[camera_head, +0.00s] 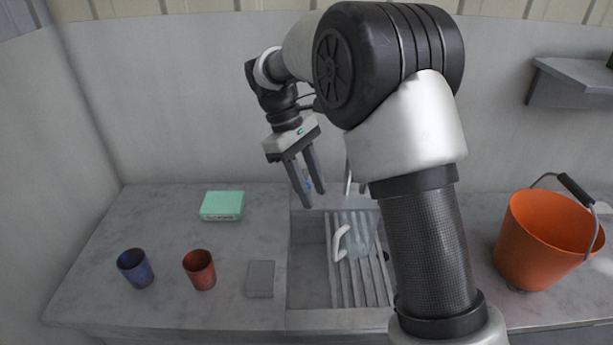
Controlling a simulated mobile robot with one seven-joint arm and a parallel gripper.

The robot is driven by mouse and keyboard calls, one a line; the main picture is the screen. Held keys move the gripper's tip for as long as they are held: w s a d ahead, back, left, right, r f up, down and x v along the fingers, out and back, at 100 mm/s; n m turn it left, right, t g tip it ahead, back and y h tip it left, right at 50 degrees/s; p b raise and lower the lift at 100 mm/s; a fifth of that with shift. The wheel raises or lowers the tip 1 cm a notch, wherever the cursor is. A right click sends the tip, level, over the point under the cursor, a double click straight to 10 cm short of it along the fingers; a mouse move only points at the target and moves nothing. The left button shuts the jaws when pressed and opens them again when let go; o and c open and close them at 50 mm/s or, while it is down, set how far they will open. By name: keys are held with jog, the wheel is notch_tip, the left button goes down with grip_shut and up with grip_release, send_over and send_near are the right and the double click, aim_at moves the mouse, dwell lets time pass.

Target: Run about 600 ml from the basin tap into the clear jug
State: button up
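The clear jug (361,243) stands in the basin (307,256) on its ribbed floor, its white handle towards the left. My arm hides part of the jug's right side. The basin tap (348,178) shows only as a thin pale spout behind the basin, left of my arm; the rest is hidden. My gripper (312,196) points down above the basin's back left corner, left of the spout. Its two fingers are apart. A small blue patch shows between them; I cannot tell what it belongs to. I cannot make out any water.
On the left counter are a blue cup (135,268), a red cup (200,269), a green box (222,205) and a grey slab (260,279). An orange bucket (547,240) stands on the right counter below a wall shelf (570,84).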

jog(key=shift+c, duration=0.3)
jog(key=shift+r, duration=0.1)
jog(key=c, duration=0.3)
jog(key=shift+w+r+m+y+p, duration=0.25)
jog(key=shift+w+m+y+p, duration=0.15)
jog(key=shift+m+p, duration=0.15)
jog(key=c, duration=0.4)
jog(key=w+r+m+t+y+p, duration=0.1)
jog(key=m, duration=0.1)
jog(key=w+r+m+t+y+p, duration=0.1)
jog(key=w+m, duration=0.1)
jog(key=w+d+r+m+t+y+p, duration=0.1)
jog(key=w+r+m+y+p, duration=0.1)
jog(key=m, duration=0.1)
grip_shut()
jog(key=w+d+r+m+t+y+p, duration=0.1)
jog(key=w+d+r+m+t, duration=0.2)
jog(key=w+m, duration=0.2)
jog(key=shift+r+y+p, duration=0.3)
jog(key=shift+p, duration=0.05)
jog(key=shift+w, duration=0.1)
